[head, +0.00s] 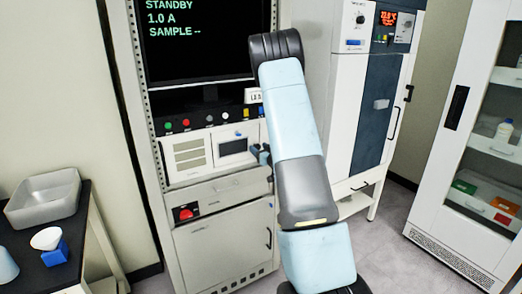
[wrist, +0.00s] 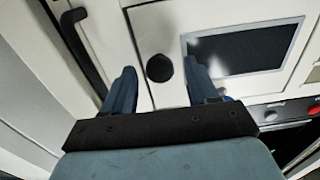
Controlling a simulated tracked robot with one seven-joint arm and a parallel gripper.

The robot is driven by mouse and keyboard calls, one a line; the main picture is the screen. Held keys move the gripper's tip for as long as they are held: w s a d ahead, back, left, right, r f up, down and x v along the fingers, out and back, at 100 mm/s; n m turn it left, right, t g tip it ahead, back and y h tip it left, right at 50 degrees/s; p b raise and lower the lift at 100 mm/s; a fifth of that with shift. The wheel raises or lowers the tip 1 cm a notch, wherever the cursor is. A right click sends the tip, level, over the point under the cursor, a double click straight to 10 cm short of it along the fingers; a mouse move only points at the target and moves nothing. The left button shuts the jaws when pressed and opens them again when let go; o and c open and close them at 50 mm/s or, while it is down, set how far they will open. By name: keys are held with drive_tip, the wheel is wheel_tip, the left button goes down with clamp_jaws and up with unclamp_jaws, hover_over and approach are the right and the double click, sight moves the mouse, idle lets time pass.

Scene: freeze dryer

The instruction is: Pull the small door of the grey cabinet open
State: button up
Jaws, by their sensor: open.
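The grey cabinet (head: 202,180) stands left of my arm in the head view. Its small door, with a dark window (head: 233,147), is in the panel below the row of buttons. In the wrist view the window (wrist: 246,47) is at the right and a round black knob (wrist: 159,68) is beside it. My gripper (wrist: 160,78) is open, with one blue finger on each side of the knob in the picture. I cannot tell whether the fingers touch it. In the head view my gripper (head: 262,154) is at the door's right edge, with the knob hidden. The door looks closed.
A lower door with a black handle (head: 269,238) and a red switch (head: 186,213) are below. A screen (head: 195,40) is above. A white-and-blue unit (head: 370,100) stands to the right. A dark table with a grey tub (head: 43,207) is at the left.

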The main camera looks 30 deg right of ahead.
drive_tip(key=shift+c, duration=0.4)
clamp_jaws()
